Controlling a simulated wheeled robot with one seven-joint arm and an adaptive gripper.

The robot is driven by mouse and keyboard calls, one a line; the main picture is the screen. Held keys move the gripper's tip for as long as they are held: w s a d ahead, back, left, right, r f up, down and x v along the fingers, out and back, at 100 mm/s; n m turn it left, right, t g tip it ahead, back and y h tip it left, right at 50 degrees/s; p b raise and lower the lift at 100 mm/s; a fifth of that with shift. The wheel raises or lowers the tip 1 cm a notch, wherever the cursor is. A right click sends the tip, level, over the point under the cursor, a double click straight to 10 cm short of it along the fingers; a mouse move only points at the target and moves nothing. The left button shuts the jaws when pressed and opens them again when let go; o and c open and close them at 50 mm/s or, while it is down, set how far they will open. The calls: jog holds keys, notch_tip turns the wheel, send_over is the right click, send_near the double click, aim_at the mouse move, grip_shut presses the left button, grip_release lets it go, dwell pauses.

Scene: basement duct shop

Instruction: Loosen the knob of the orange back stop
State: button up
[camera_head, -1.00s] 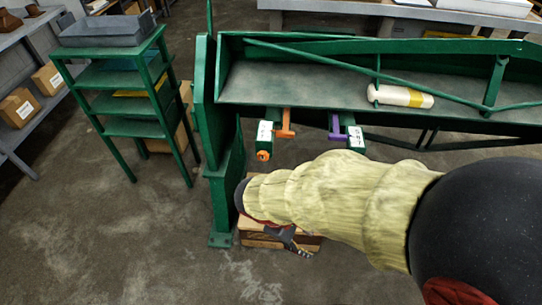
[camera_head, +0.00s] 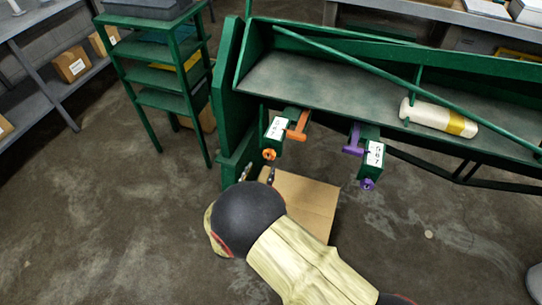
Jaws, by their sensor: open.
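The orange back stop (camera_head: 298,132) sits on a green bracket with a white label, under the front edge of the green machine. Its orange knob (camera_head: 269,154) faces me at the bracket's near end. My gripper (camera_head: 257,174) is open, its dark fingertips just below the orange knob and apart in the picture. Most of the gripper is hidden behind my arm's dark round joint, and I cannot tell its exact distance from the knob. To the right is a similar purple back stop (camera_head: 353,140) with a purple knob (camera_head: 367,184).
The green machine's tray (camera_head: 330,92) lies above the stops, with a white cylinder (camera_head: 422,115) on it. A cardboard box (camera_head: 312,200) stands below the stops. A green shelf rack (camera_head: 160,101) is at left. The floor at right is open.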

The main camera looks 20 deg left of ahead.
aim_at(268, 156)
jog(key=w+b, duration=0.1)
jog(key=w, duration=0.4)
jog(key=w+b, duration=0.1)
jog(key=w, duration=0.1)
jog(key=shift+w+d+b, duration=0.25)
jog(key=shift+d+b, duration=0.05)
jog(key=shift+d, duration=0.1)
jog(key=shift+c, duration=0.3)
jog(key=c, duration=1.1)
